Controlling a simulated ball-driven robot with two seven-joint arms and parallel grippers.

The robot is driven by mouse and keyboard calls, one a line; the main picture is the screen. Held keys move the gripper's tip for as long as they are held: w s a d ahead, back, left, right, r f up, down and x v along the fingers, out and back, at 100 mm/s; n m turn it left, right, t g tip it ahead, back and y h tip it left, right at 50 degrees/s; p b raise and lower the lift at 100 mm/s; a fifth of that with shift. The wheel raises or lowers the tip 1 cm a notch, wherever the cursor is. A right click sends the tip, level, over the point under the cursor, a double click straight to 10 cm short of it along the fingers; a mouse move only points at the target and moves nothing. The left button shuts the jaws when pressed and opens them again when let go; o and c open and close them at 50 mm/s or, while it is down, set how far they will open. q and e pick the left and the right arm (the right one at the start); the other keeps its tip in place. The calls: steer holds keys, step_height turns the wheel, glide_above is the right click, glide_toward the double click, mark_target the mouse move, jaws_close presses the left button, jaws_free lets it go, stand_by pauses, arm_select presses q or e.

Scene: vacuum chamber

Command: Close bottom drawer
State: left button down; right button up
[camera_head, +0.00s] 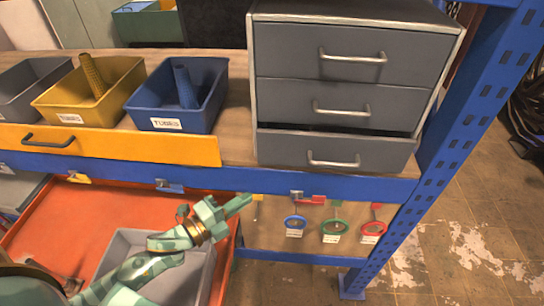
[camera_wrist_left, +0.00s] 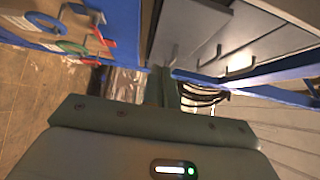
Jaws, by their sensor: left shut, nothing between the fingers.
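A grey three-drawer cabinet (camera_head: 440,40) stands on the shelf in the head view. Its bottom drawer (camera_head: 285,149) sticks out a little, with a dark gap above its front edge, and has a metal handle (camera_head: 334,160). The two drawers above look closed. My left gripper (camera_head: 245,202) is shut and empty. It is below and left of the bottom drawer, in front of the blue shelf beam, apart from the drawer. The left wrist view shows its shut fingers (camera_wrist_left: 164,88) with the grey drawers beyond. My right gripper is not in view.
A yellow bin (camera_head: 130,75) and a blue bin (camera_head: 215,98) stand left of the cabinet. A yellow drawer front (camera_head: 120,145) and a blue beam (camera_head: 330,186) run along the shelf. Coloured ring tools (camera_head: 335,228) hang below. A blue post (camera_head: 460,130) rises at right.

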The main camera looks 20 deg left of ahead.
mark_target(274, 163)
arm_select(q)
steer(key=x, duration=0.4)
steer(key=a+p+x, duration=0.1)
steer(key=x, duration=0.3)
steer(key=w+a+x, duration=0.1)
steer(key=x, duration=0.3)
steer(key=shift+w+d, duration=0.15)
steer(key=shift+w, duration=0.25)
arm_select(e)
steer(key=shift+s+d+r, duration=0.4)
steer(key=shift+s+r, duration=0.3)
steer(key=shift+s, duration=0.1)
arm_select(q)
steer(key=w, duration=0.1)
steer(key=w+a+b, duration=0.1)
steer(key=w, duration=0.1)
steer(key=shift+w+f, duration=0.15)
steer(key=shift+w, duration=0.1)
steer(key=shift+w+a, duration=0.25)
steer(key=shift+w, duration=0.05)
steer(key=shift+r, duration=0.35)
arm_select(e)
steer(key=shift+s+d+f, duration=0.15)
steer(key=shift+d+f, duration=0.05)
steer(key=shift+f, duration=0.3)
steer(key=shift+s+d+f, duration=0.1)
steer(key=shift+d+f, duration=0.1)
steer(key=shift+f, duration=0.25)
